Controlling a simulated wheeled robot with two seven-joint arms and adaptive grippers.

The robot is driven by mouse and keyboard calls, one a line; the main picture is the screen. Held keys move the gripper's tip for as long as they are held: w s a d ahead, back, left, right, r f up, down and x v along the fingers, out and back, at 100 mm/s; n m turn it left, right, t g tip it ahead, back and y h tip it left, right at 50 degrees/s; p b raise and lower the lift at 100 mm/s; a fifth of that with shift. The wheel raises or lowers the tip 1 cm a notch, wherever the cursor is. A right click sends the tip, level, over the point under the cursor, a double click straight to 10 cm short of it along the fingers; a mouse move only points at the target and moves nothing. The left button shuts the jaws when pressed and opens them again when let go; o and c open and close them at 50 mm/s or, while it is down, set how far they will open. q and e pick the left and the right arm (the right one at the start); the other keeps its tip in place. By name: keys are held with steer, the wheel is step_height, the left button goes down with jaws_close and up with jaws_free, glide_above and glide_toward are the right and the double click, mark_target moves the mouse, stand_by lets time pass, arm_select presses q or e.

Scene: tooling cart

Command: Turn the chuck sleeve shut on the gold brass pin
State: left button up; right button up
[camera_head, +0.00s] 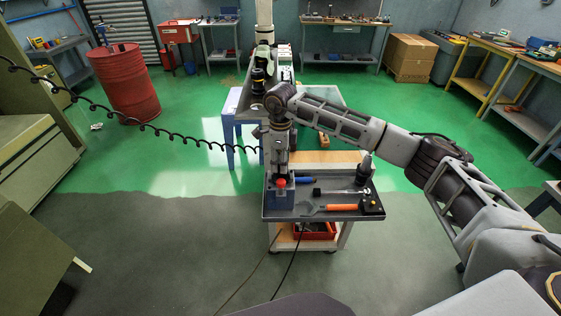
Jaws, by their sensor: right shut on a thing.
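My right gripper (281,178) points straight down at the left end of the grey cart tray. It is shut on a small red part (281,184), apparently the chuck sleeve, just above a dark blue block (278,197). The gripper covers much of this part, and the picture is too small to show the sleeve's exact edges. I cannot make out the gold brass pin. My left gripper does not show.
The tray (285,213) also holds an orange-handled wrench (342,207), a blue-handled tool (306,180), a dark upright bottle-like object (363,171) and a black-and-yellow item (371,204). A red bin (314,231) sits below. Open floor lies left of the cart.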

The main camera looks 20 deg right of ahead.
steer(key=o, duration=1)
steer(key=shift+r, duration=0.15)
steer(key=shift+r, duration=5.9)
